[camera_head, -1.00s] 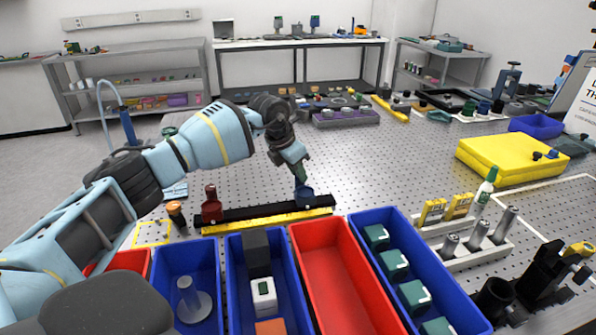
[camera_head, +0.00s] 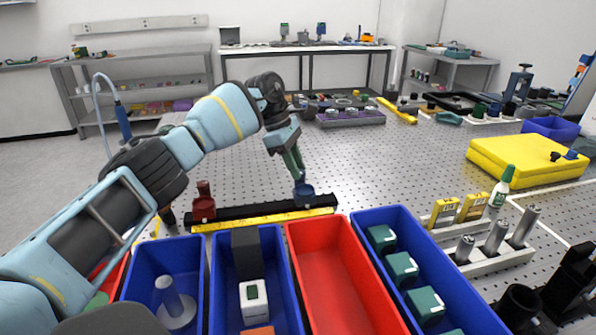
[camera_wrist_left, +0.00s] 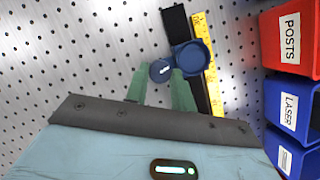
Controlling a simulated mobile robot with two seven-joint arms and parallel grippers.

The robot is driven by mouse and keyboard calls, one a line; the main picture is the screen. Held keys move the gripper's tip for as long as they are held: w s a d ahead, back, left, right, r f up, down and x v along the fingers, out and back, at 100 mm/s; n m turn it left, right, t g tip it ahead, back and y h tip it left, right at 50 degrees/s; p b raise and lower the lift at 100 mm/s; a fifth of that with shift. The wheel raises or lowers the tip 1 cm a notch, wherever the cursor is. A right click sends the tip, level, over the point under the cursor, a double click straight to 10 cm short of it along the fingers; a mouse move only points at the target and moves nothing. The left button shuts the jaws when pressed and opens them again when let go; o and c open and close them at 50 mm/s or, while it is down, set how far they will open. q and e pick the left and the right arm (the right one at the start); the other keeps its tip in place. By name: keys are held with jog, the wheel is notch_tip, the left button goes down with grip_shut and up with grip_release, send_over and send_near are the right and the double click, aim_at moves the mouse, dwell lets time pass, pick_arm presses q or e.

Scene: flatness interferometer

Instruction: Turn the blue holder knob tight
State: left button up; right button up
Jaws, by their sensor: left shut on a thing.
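The blue holder (camera_head: 304,196) stands at the right end of a black rail with a yellow scale (camera_head: 265,218). My left gripper (camera_head: 297,174) points down at the holder. In the left wrist view its green fingers (camera_wrist_left: 160,76) are shut on the knob, one on each side. My right gripper is in neither view.
A red holder (camera_head: 203,203) stands at the rail's left end. Blue bins (camera_head: 207,290) and a red bin (camera_head: 335,285) line the near side. A yellow case (camera_head: 520,160) and a rack of posts (camera_head: 500,258) are at the right.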

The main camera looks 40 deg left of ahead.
pick_arm(q)
jog(key=shift+w+f+m+g+b, duration=0.1)
jog(key=shift+m+g+b, duration=0.3)
jog(key=shift+m+b, duration=0.5)
jog(key=shift+m, duration=0.3)
jog(key=o, duration=1)
jog(key=shift+r, duration=0.2)
